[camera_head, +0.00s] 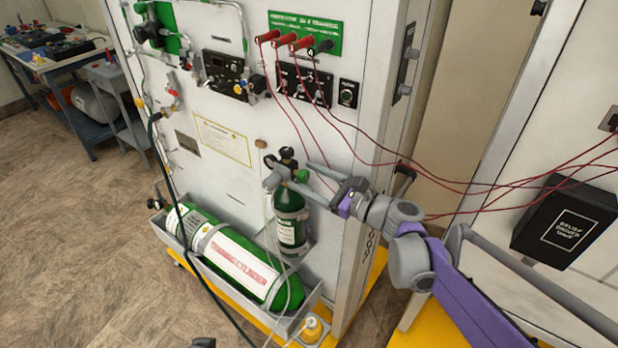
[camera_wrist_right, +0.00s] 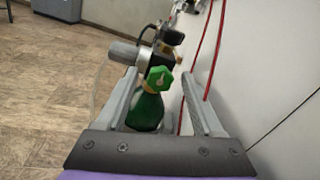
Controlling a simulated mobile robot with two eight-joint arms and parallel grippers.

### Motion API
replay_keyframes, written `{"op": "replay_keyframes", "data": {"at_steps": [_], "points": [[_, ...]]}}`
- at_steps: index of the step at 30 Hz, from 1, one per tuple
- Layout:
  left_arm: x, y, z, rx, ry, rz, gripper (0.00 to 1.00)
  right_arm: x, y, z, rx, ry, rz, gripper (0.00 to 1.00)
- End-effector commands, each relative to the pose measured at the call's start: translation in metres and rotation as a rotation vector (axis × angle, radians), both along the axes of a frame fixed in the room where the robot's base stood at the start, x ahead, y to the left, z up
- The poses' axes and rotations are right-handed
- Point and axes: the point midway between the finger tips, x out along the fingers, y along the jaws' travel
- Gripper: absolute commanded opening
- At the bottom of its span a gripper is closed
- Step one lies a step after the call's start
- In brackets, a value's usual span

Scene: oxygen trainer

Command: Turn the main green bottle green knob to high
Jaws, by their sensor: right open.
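The upright green bottle (camera_head: 290,222) stands against the white panel, with a grey and black valve on top. Its green knob (camera_head: 302,175) faces my right gripper (camera_head: 298,173). In the right wrist view the green knob (camera_wrist_right: 159,79) shows as a faceted cap with a pale mark on its face. My right gripper (camera_wrist_right: 160,74) is open, with one finger on each side of the knob. A gap shows between the knob and the right finger; contact on the left side cannot be told. The bottle's body is partly hidden behind the knob there. My left gripper is not identifiable in view.
A large green training cylinder (camera_head: 240,262) lies in a grey tray (camera_head: 212,284) at the front. A black box (camera_head: 568,222) is on the right wall.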

Motion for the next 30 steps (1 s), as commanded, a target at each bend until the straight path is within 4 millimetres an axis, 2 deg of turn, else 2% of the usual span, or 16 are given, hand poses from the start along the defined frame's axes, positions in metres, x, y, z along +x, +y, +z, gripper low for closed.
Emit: {"op": "replay_keyframes", "data": {"at_steps": [2,13,23,30], "points": [[0.0000,0.0000,0.0000,0.000,0.000,0.000,0.50,-0.0001,-0.0002,0.0000,0.000,0.000,0.000,0.65],[0.0000,0.0000,0.0000,0.000,0.000,0.000,0.50,-0.0003,-0.0004,0.0000,0.000,0.000,0.000,0.00],[0.0001,0.0000,0.0007,0.000,0.000,0.000,0.50,-0.0002,-0.0004,0.0001,-0.012,-0.017,0.000,0.00],[0.0007,0.0000,0.0039,0.000,-0.001,0.000,0.50,-0.0002,-0.0004,0.0005,-0.078,-0.107,0.000,0.00]]}}
